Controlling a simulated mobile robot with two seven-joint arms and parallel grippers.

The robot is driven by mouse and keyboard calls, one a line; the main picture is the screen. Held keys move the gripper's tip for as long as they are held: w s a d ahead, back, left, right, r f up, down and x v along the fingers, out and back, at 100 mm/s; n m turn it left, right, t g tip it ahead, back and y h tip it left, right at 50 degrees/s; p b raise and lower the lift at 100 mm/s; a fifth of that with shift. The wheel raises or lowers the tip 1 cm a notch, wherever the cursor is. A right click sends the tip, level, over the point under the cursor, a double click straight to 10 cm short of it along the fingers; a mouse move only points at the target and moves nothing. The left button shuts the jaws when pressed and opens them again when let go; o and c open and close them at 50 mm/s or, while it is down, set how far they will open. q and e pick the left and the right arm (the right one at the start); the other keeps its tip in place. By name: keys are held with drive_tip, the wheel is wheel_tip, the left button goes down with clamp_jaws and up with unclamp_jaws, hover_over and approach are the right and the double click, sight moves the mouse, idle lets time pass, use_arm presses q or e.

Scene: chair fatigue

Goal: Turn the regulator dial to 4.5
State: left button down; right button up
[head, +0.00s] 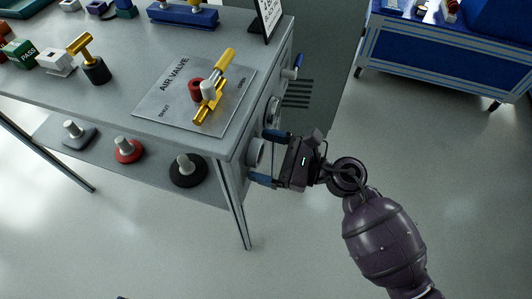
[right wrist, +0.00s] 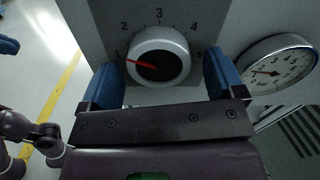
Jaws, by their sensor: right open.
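The regulator dial (right wrist: 158,55) is a silver-rimmed round knob with a black face, on the grey end panel of the bench. Its red pointer points left, close to the 1 on the scale; 2, 3 and 4 are also readable around it. In the head view the dial (head: 256,153) sticks out from the bench's end. My right gripper (head: 262,156) is open, with one blue finger on either side of the dial. In the right wrist view my right gripper (right wrist: 160,64) has its fingers left and right of the dial, with gaps showing.
A round gauge (right wrist: 277,65) with a red needle sits right of the dial. A blue-handled lever (head: 291,72) is farther along the panel. The air valve plate (head: 180,98) lies on the bench top. A blue cart (head: 450,55) stands behind; open floor lies right of the bench.

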drive_tip(key=c, duration=0.9)
